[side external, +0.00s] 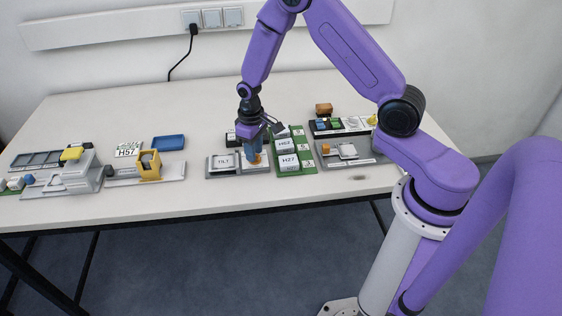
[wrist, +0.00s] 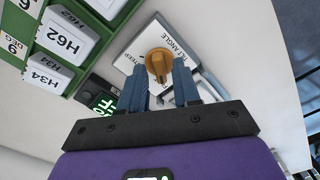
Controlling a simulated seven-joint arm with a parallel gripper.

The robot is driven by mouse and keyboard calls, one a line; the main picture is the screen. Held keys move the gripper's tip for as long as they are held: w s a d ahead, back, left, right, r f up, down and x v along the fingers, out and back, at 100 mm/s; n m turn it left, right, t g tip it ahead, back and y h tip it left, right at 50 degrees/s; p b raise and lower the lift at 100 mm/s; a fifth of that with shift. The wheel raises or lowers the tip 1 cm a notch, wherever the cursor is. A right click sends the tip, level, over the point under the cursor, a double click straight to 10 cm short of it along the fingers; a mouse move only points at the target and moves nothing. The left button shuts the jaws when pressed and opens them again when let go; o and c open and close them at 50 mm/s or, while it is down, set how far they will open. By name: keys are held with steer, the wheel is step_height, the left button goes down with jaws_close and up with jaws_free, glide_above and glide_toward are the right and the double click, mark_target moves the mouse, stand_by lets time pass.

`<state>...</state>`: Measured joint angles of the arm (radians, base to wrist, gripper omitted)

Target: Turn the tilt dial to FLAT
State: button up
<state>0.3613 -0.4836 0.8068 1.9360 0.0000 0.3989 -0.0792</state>
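The tilt dial (wrist: 158,62) is an orange knob on a light plate (wrist: 142,40) lettered TILT ANGLE, with a STEEP mark at its left in the wrist view. Other marks are partly hidden by my fingers, and I cannot tell which mark the knob points to. My gripper (wrist: 159,76) is open, its two blue fingers apart with their tips at either side of the knob. I cannot tell whether they touch it. In the side view my gripper (side external: 256,157) points down at the dial, right of the block lettered TILT (side external: 223,162).
A green tray (side external: 307,158) with white boxes marked H62 and H27 stands close at the right. A small green-lit display (wrist: 103,102) is beside the dial plate. Other fixtures, a yellow one (side external: 149,166) among them, stand at the left. The table's front strip is clear.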

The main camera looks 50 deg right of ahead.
steer(key=shift+r, duration=3.15)
steer(key=shift+s+a+r, duration=0.1)
steer(key=shift+a, duration=0.05)
steer(key=s+a+r+n, duration=0.3)
steer(key=s+a+r, duration=0.15)
steer(key=s, duration=0.25)
steer(key=s+a+r+n, duration=0.2)
steer(key=s+a+r, duration=0.25)
steer(key=s, duration=0.25)
steer(key=s+d+r+n, duration=0.1)
steer(key=s+r+n, duration=0.1)
steer(key=s, duration=0.6)
steer(key=s+d+r+n, duration=0.2)
steer(key=s+r+n, duration=0.1)
steer(key=s, duration=0.6)
steer(key=shift+s+d, duration=0.25)
steer(key=shift+d, duration=0.05)
